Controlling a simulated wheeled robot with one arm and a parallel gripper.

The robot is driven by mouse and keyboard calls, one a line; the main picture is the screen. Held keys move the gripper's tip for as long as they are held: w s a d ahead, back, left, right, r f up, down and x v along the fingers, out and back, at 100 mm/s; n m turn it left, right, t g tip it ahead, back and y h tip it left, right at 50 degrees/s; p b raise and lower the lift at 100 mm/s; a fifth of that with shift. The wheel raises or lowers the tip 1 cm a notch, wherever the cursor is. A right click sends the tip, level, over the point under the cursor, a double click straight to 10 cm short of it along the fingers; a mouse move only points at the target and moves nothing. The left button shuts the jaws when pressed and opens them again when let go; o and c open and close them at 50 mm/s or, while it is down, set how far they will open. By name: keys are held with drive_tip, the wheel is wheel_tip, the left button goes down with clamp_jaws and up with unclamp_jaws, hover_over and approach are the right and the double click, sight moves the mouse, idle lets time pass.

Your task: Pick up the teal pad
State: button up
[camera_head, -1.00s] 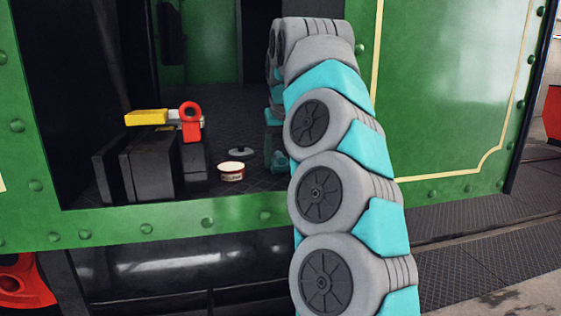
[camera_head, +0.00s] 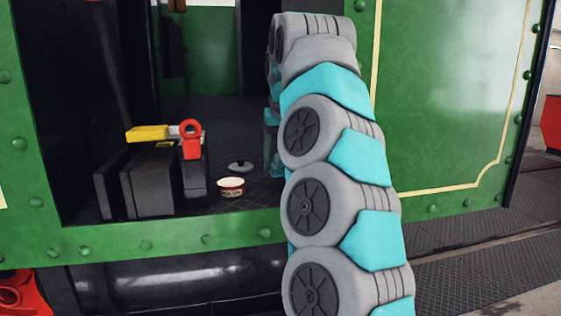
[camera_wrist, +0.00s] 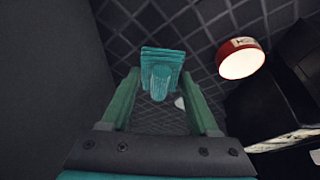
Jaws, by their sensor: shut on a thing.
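The teal pad (camera_wrist: 162,56) is a small ridged square block with a rounded stub below it. In the wrist view it sits between the tips of my gripper (camera_wrist: 161,74), whose two green fingers are shut on it. Dark diamond-patterned floor shows behind it. In the head view my arm covers most of the gripper, and only a teal sliver (camera_head: 270,140) shows left of the arm; I cannot make out the pad there.
A red and white tin (camera_head: 231,187) stands on the cab floor, also in the wrist view (camera_wrist: 241,60), with a grey lid (camera_head: 240,166) behind it. The green cab wall (camera_head: 450,100) is close on the right.

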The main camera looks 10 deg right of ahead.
drive_tip(key=s+a+r+b, duration=0.1)
drive_tip(key=s+b, duration=0.2)
drive_tip(key=s, duration=1.1)
drive_tip(key=shift+s+a+r, duration=0.2)
drive_tip(key=shift+a, duration=0.1)
